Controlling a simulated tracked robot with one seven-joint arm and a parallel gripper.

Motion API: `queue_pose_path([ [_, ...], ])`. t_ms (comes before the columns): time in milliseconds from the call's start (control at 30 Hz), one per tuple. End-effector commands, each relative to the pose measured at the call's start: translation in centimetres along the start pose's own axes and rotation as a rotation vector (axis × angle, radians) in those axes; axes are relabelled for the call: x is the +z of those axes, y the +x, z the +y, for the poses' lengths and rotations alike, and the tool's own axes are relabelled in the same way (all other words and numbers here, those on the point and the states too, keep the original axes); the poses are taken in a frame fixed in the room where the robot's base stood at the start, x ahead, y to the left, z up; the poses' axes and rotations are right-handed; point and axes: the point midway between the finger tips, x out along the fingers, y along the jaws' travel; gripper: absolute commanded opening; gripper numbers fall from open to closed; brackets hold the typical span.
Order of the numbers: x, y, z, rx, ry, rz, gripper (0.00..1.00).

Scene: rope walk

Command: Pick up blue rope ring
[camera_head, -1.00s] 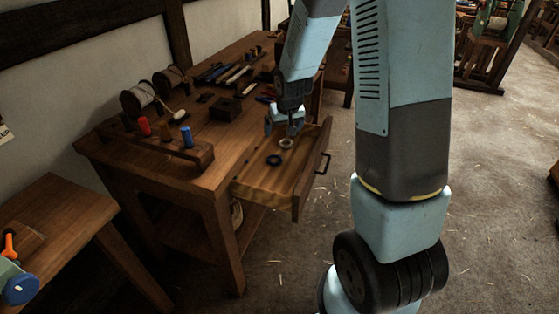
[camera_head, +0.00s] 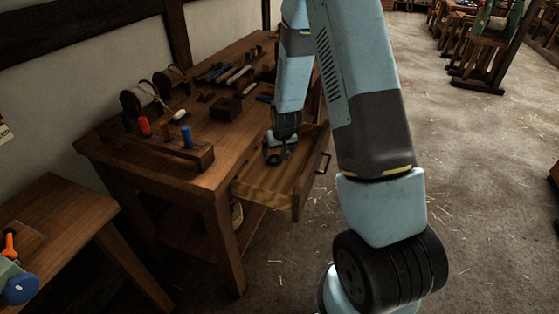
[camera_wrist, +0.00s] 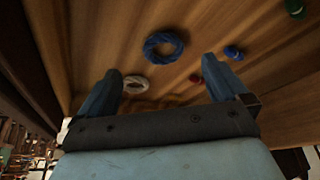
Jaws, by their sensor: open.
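The blue rope ring (camera_wrist: 164,46) lies flat on the wooden floor of the open drawer (camera_head: 250,191). In the head view it is a small dark ring (camera_head: 274,161) near the drawer's front part, partly hidden by my gripper. My gripper (camera_wrist: 160,65) is open and empty, pointing down into the drawer. In the wrist view the ring lies just beyond the fingertips, between the lines of the two fingers. In the head view my gripper (camera_head: 276,154) is low over the ring. I cannot tell the exact gap.
A pale rope ring (camera_wrist: 135,84) lies near the left finger. Small red (camera_wrist: 195,78), blue (camera_wrist: 233,52) and green (camera_wrist: 294,7) pieces lie to the right. The drawer walls are close around. The workbench (camera_head: 235,133) holds spools, pegs and tools.

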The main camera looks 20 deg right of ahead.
Motion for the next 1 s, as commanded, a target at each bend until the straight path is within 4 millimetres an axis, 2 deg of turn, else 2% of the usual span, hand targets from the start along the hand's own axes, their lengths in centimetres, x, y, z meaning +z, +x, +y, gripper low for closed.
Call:
queue_pose_path([
  [367, 0.1, 2.2, -0.1, 0.0, 0.001, -0.001, 1.0],
  [700, 0.0, 6.0, -0.3, 0.0, 0.002, -0.002, 1.0],
  [1000, 0.0, 6.5, -0.3, 0.0, 0.001, 0.0, 1.0],
])
